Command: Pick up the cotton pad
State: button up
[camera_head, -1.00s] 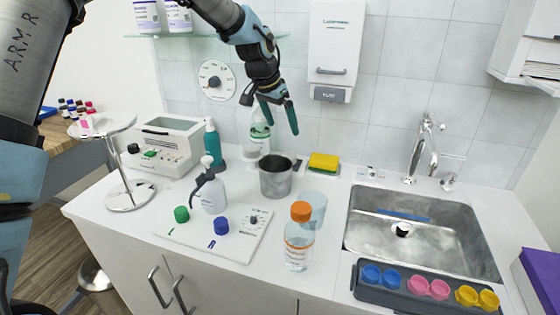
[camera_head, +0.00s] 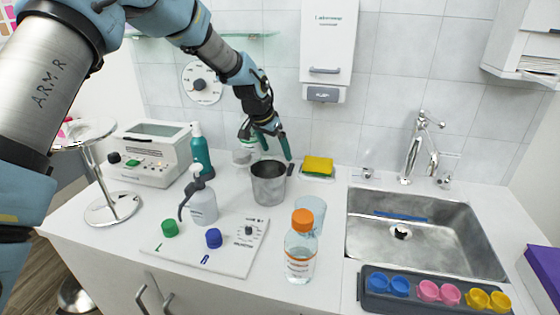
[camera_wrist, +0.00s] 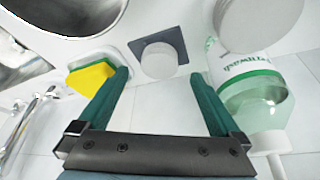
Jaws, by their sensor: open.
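A white round pad, which I take to be the cotton pad (camera_wrist: 159,60), lies on a dark grey square plate (camera_wrist: 175,38) in the wrist view. It sits between the sponge and the mouthwash bottle. In the head view it is hidden, apparently behind the steel cup. My gripper (camera_head: 277,154) is open and empty, pointing down over the back of the counter, just behind the cup. In the wrist view the two green fingers of my gripper (camera_wrist: 162,84) stand apart, with the pad showing beyond the gap between their tips. The fingers do not appear to touch it.
A steel cup (camera_head: 268,187) stands in front. A mouthwash bottle (camera_wrist: 255,92) and a white round container (camera_wrist: 258,18) are on one side, a yellow-green sponge (camera_head: 318,165) in a dish on the other. The tiled wall is close behind. An orange-capped bottle (camera_head: 300,250) stands farther forward.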

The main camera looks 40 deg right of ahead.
aim_at(280, 159)
jog(key=shift+p+x, duration=0.8)
jog(key=shift+x, duration=1.3)
jog(key=c, duration=1.4)
